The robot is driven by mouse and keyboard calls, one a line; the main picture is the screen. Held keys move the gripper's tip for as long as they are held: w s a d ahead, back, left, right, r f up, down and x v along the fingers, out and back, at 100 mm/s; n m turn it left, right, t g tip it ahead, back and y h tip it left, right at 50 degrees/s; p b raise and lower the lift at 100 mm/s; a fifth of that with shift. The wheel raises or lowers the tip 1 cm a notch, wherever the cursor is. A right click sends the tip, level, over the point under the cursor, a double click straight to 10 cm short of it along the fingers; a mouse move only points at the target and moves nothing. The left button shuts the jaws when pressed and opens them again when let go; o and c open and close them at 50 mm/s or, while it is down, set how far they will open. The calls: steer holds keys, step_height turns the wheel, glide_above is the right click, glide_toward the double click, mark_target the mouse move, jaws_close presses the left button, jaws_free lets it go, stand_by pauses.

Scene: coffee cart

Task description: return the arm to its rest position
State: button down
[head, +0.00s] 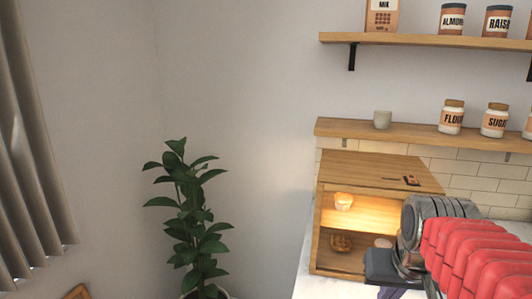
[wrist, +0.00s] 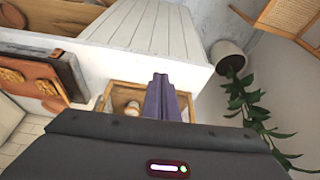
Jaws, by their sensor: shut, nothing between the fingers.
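My gripper (wrist: 160,80) shows in the wrist view with its two purple fingers pressed together and nothing between them. In the head view, my red arm (head: 470,255) reaches in from the right edge. The dark gripper body (head: 384,266) is at its left end, in front of the lower right part of a wooden display case (head: 316,235). The purple fingers (head: 389,292) show only partly at the bottom edge. I cannot tell whether the gripper touches the case or the counter.
Two wooden shelves (head: 420,132) (head: 430,41) with jars hang above. A potted plant (head: 190,215) stands left; the wall space between plant and case is clear.

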steer(key=s+a+f+n+t+y, duration=0.1)
steer(key=s+a+f+n, duration=0.1)
steer(key=s+a, duration=0.5)
steer(key=shift+s+a+f, duration=0.35)
steer(key=shift+s+f, duration=0.35)
steer(key=shift+s, duration=0.1)
stand_by(0.5)
